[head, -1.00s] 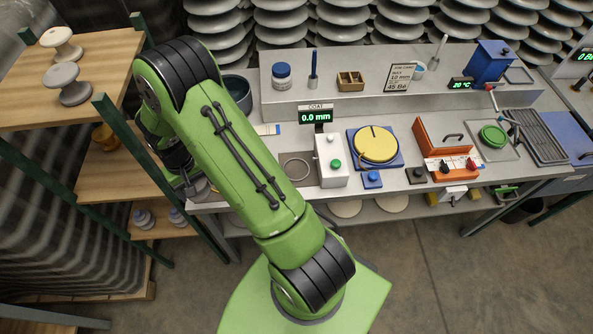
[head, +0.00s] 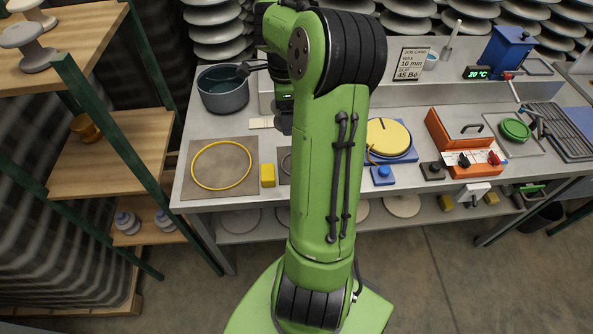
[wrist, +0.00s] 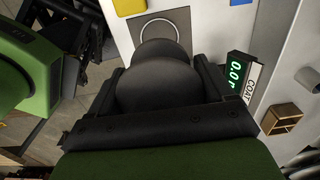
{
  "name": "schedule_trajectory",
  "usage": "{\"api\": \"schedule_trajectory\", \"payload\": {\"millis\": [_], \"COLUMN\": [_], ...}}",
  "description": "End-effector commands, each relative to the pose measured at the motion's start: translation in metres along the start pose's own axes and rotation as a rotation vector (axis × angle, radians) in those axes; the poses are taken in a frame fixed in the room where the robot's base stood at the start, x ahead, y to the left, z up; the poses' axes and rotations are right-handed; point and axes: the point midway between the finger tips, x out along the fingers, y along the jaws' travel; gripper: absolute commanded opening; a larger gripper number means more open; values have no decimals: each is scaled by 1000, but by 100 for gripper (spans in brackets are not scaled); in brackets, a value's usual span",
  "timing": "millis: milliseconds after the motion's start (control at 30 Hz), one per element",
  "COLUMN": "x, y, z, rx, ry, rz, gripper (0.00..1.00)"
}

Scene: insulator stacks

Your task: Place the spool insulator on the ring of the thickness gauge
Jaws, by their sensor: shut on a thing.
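My gripper (wrist: 160,76) is shut on a dark spool insulator (wrist: 158,88), seen from above in the wrist view. The thickness gauge's thin ring (wrist: 166,28) lies on a grey plate just beyond the spool; part of the ring is hidden by it. The spool looks raised above the bench, but its exact height cannot be told. The gauge's display (wrist: 238,75) stands to the right and reads about 0.0 under COAT.
A yellow ring on a grey mat (head: 190,190), a yellow block (head: 267,175) and a dark pot (head: 223,92) are left of my arm. A yellow disc (head: 388,137) on a blue base and an orange box (head: 440,130) are right. Two spools (head: 28,45) sit on the wooden shelf.

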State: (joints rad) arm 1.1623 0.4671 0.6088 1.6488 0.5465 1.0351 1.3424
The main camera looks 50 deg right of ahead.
Motion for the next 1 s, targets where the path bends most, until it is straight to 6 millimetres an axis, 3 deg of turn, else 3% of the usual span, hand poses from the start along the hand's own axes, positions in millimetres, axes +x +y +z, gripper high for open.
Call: {"api": "schedule_trajectory", "payload": {"millis": [167, 533, 667, 900, 1000], "x": [-3, 56, 68, 119, 130], "y": [5, 5, 5, 5, 5], "z": [-25, -22, -22, -21, -21], "rx": [207, 188, 187, 187, 186], "ry": [-10, -10, -9, -10, -10], "rz": [-1, 2, 1, 4, 3], "gripper": [27, 27, 27, 27, 27]}}
